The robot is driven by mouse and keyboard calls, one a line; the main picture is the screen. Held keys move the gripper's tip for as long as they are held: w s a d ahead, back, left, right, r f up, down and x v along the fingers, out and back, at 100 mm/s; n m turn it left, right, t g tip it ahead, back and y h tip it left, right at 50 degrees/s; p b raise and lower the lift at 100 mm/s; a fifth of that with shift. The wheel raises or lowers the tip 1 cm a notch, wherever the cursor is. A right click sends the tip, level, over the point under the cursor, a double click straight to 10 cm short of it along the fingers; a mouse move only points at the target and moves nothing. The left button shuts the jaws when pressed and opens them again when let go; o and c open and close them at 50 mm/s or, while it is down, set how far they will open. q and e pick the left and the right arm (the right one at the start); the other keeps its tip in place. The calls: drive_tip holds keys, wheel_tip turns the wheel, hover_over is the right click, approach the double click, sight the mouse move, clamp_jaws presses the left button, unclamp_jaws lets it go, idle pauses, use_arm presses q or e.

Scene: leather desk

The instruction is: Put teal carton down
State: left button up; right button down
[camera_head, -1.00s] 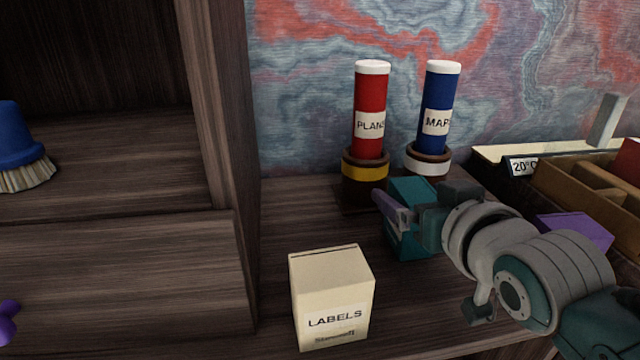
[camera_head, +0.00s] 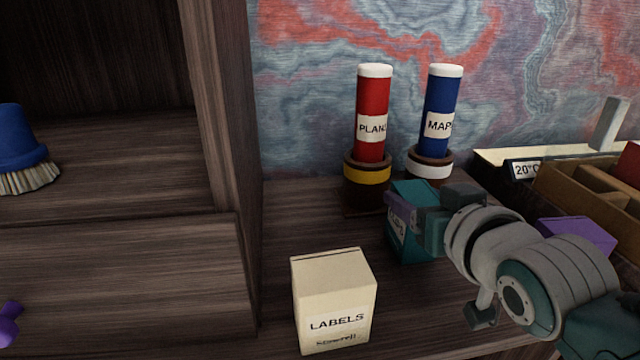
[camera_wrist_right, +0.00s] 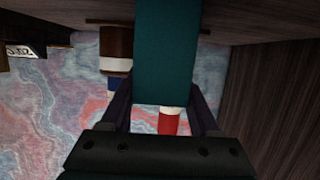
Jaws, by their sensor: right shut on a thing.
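The teal carton (camera_head: 408,240) is in the middle right of the head view, in front of the two tube holders, with part of a white label showing. My right gripper (camera_head: 405,212) is shut on it, and my arm hides its right side. In the right wrist view the carton (camera_wrist_right: 167,50) sits between the two fingers of the gripper (camera_wrist_right: 163,112). I cannot tell whether its base touches the desk (camera_head: 300,220). My left gripper does not show.
A cream LABELS box (camera_head: 333,300) stands in front left of the carton. A red tube (camera_head: 371,110) and a blue tube (camera_head: 440,110) stand upright behind. A purple box (camera_head: 578,236) and a wooden tray (camera_head: 560,185) are at right. Bare desk lies left of the carton.

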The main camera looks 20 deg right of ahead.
drive_tip(key=shift+r, duration=0.15)
drive_tip(key=shift+r, duration=0.3)
drive_tip(key=s+a+r+n+y+p, duration=0.1)
drive_tip(key=s+r+n+y+p, duration=0.15)
drive_tip(key=r+p, duration=0.9)
drive_tip(key=s+a+r+n+y+p, duration=0.1)
drive_tip(key=r+n+y+p, duration=0.3)
drive_tip(key=r, duration=1.5)
drive_tip(key=s+a+r+n+g+y+p, duration=0.3)
drive_tip(key=s+a+r+n+y+p, duration=0.15)
drive_tip(key=r, duration=0.25)
drive_tip(key=s+a+r+n+g+y+p, duration=0.35)
drive_tip(key=s+r+p, duration=0.2)
drive_tip(key=r, duration=0.25)
wheel_tip(320, 180, up, 33)
drive_tip(key=p, duration=3.7)
drive_tip(key=shift+s+a+m+t, duration=0.15)
drive_tip(key=shift+a+m+t, duration=0.1)
drive_tip(key=shift+m+t, duration=0.1)
drive_tip(key=shift+y, duration=0.25)
